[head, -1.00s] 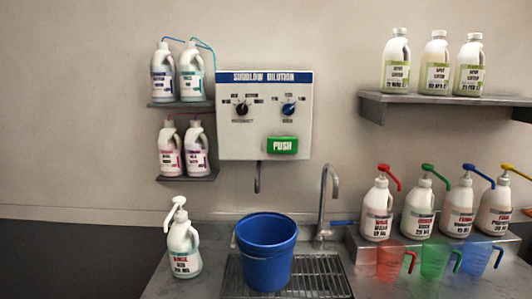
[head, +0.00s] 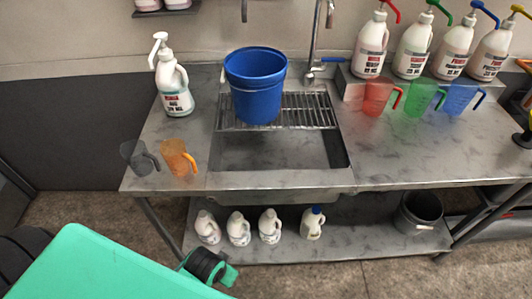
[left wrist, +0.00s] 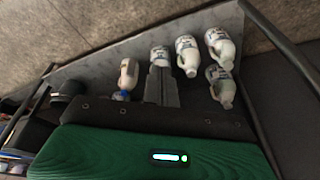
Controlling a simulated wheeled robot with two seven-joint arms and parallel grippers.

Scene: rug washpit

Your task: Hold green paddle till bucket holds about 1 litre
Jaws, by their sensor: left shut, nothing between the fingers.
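The blue bucket (head: 256,85) stands upright on the metal grate over the sink in the head view. Its opening shows only blue inside, and I cannot tell whether it holds any liquid. The lower end of a dark spout (head: 244,12) shows above it at the top edge. The green paddle and its dispenser panel are out of view now. My left gripper (left wrist: 162,72) shows in the left wrist view with its grey fingers together and nothing between them. It points toward the lower shelf with its bottles, away from the bucket. My right gripper is not in view.
A white pump bottle (head: 174,80) stands left of the bucket, with grey and orange jugs (head: 177,158) in front. A tap (head: 316,40) rises behind the grate (head: 305,112). Pump bottles and coloured jugs stand at right. The lower shelf (head: 350,243) holds several bottles and a pail (head: 418,212).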

